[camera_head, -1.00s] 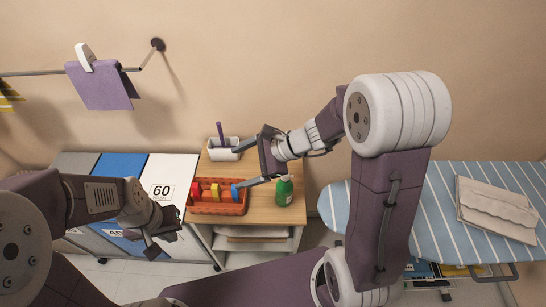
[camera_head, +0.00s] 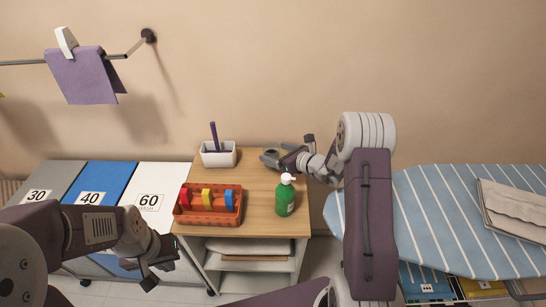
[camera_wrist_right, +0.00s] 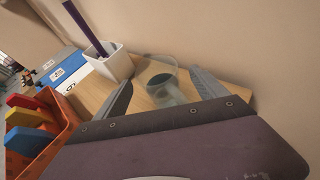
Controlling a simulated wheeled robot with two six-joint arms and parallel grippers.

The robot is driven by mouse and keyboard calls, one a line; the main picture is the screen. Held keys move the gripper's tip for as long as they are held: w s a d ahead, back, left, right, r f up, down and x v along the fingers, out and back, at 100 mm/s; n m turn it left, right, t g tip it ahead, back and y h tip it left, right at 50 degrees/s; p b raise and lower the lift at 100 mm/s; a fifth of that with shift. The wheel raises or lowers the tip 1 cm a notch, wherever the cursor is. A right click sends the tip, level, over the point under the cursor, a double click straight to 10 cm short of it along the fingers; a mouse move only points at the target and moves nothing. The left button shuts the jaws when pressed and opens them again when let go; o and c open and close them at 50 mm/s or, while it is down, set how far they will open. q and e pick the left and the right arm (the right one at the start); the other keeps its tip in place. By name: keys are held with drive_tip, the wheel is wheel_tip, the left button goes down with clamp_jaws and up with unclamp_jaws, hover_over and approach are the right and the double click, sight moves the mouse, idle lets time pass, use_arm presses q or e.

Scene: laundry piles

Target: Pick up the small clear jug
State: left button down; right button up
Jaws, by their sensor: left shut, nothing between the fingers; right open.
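The small clear jug (camera_wrist_right: 158,73) stands on the wooden top, between the spread fingers of my right gripper (camera_wrist_right: 163,88) in the right wrist view. It is see-through with a darker round inside. In the head view, a grey rounded shape at the fingertips of my right gripper (camera_head: 282,157) seems to be the jug (camera_head: 269,158), partly hidden. My right gripper is open; whether a finger touches the jug I cannot tell. My left gripper (camera_head: 149,284) is shut and empty, low at the left in front of the bins.
On the wooden cabinet (camera_head: 262,223) stand a white holder (camera_head: 218,159) with a purple stick, an orange basket (camera_head: 207,219) with coloured items and a green pump bottle (camera_head: 284,199). Bins (camera_head: 153,177) are left; a striped ironing board (camera_head: 430,210) is right.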

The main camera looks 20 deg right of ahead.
drive_tip(key=x, duration=0.3)
drive_tip(key=shift+s, duration=0.2)
drive_tip(key=c, duration=1.4)
drive_tip(key=shift+r, duration=0.15)
drive_tip(key=shift+r, duration=0.35)
drive_tip(key=d+r, duration=0.3)
drive_tip(key=d+r+p, duration=0.1)
drive_tip(key=d+r, duration=0.2)
drive_tip(key=d, duration=0.1)
drive_tip(key=s+d+r, duration=0.1)
drive_tip(key=d+r, duration=0.3)
drive_tip(key=shift+s+d, duration=0.15)
drive_tip(key=shift+d, duration=0.1)
